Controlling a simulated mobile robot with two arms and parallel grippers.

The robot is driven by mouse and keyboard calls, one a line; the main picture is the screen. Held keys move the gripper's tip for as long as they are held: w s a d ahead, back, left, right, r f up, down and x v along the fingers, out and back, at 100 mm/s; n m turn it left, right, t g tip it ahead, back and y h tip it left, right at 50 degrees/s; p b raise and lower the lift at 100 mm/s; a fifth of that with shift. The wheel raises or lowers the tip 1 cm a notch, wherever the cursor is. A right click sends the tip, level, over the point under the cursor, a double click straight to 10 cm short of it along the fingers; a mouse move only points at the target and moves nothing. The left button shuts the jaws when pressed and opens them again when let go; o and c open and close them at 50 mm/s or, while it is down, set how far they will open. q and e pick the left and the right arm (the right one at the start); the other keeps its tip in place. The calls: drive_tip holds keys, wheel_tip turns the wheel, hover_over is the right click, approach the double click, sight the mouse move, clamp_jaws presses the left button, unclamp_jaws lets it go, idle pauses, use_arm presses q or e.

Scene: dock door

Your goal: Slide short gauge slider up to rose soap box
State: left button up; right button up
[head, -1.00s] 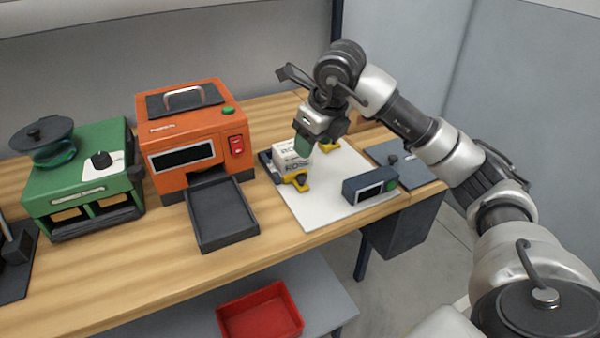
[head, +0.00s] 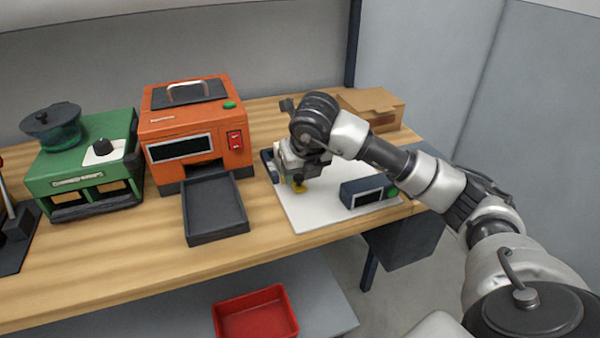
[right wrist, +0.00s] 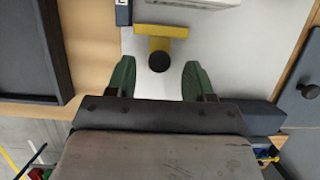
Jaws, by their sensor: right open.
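A yellow gauge slider (head: 299,187) with a black knob is on the white gauge board (head: 320,214). In the right wrist view the slider (right wrist: 161,31) is T-shaped, its crossbar toward the rose soap box (right wrist: 190,3), with a small gap between them. In the head view my right arm hides most of the box. My right gripper (right wrist: 158,80) is open over the board. Its green fingertips are on either side of the knob, touching neither side of it. The other yellow slider is hidden behind my arm. My left gripper is out of view.
A dark display unit (head: 368,192) with a green button is on the board's right front. An orange machine (head: 196,130) with a dark tray (head: 215,212) stands to the left, a green machine (head: 82,170) further left. A cardboard box (head: 372,106) is behind. A red bin (head: 255,315) is below.

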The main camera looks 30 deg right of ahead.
drive_tip(key=shift+w+f, duration=0.25)
drive_tip(key=shift+f, duration=0.4)
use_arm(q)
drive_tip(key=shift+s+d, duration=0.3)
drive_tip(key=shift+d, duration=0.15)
use_arm(e)
clamp_jaws()
drive_tip(key=shift+w+d, duration=0.25)
drive_tip(key=shift+w, duration=0.6)
drive_tip(key=shift+w+d, duration=0.25)
drive_tip(key=shift+w, duration=0.55)
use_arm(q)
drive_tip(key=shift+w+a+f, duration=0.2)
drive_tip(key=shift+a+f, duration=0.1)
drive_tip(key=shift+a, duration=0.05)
use_arm(e)
unclamp_jaws()
